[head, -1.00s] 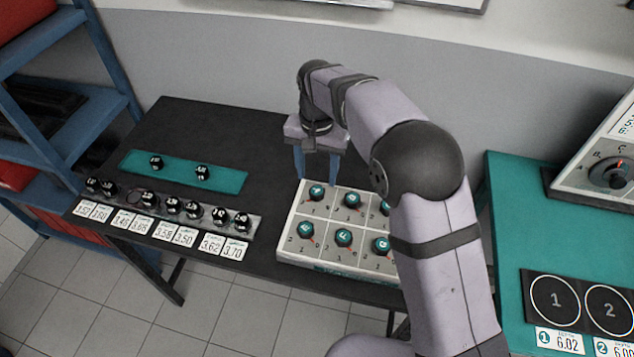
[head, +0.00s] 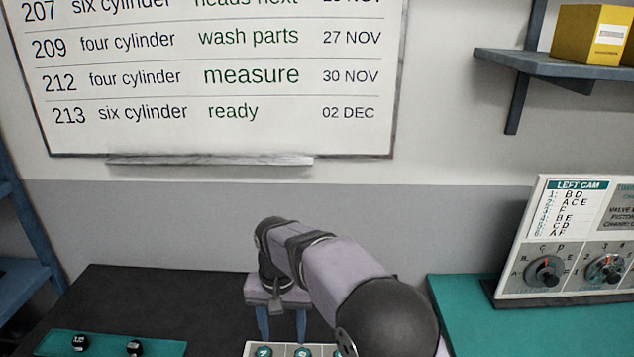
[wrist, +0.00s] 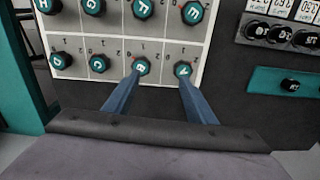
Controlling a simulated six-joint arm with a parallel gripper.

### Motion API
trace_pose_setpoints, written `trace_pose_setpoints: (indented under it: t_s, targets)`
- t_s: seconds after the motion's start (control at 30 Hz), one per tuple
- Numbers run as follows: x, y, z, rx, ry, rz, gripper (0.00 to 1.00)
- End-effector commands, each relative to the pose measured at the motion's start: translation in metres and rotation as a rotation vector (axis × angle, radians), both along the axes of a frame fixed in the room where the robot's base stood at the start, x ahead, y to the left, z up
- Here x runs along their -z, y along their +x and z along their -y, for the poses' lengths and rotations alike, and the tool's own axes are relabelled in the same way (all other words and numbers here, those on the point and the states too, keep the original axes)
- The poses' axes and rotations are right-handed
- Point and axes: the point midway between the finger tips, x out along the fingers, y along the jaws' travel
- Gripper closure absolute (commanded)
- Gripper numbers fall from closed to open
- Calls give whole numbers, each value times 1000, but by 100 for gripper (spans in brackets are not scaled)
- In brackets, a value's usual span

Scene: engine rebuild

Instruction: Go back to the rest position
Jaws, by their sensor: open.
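My gripper (head: 282,325) hangs down at the lower middle of the head view, with its fingertips near the bottom of the picture. In the wrist view my gripper (wrist: 158,78) has its two blue fingers spread apart with nothing held between them. The fingertips appear over the near edge of a white-edged tray (wrist: 205,45) with grey cells. Teal-topped lettered parts stand in its cells, among them one (wrist: 141,68) and another (wrist: 183,70) by the fingertips. I cannot tell the height of the fingertips above the tray.
A dark table (head: 120,300) bears a teal strip (head: 60,345) with two black parts. A dial panel (head: 560,240) stands on a teal bench (head: 465,310) at the right. A whiteboard (head: 250,140) hangs behind, and a shelf (head: 545,65) holds a yellow box (head: 580,35).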

Motion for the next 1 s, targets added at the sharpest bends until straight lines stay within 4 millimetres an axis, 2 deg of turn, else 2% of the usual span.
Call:
trace_pose_setpoints:
  t_s: [0.03, 0.17, 0.27, 0.4, 0.5, 0.63, 0.8, 1.0]
  targets:
    - [-2, -4, 21, 5, 0, 0, 49]
    - [-1, -23, 74, -3, 0, 1, 49]
    - [3, -45, 114, -11, 0, 2, 49]
    - [12, -86, 163, -22, 0, 2, 49]
    - [20, -117, 190, -30, -1, 1, 49]
    - [32, -155, 215, -39, -1, 2, 49]
    - [43, -188, 230, -49, -1, 0, 49]
    - [48, -200, 235, -54, -2, 0, 49]
